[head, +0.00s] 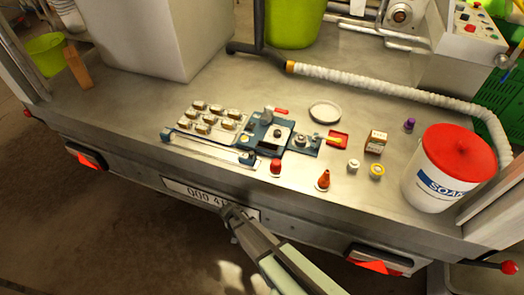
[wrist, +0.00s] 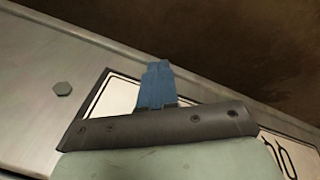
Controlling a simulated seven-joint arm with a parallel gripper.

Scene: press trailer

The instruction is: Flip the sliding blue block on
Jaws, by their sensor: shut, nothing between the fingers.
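A blue block (head: 247,158) sits at the right end of a pale rail (head: 208,147) on the trailer deck. Another blue block (head: 166,134) is at the rail's left end. I cannot tell which of them slides. My gripper (head: 230,210) is in front of the deck's edge, over the number plate, below and apart from the rail. In the wrist view its blue fingers (wrist: 154,85) are together and empty, with the plate behind them. Neither block can be made out in the wrist view.
A blue panel (head: 262,140) and several brown-topped pieces (head: 209,118) lie behind the rail. A red cone (head: 323,180) and a red-capped piece (head: 275,168) stand to its right. A white bucket (head: 445,175) stands further right. The front deck strip left of the rail is clear.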

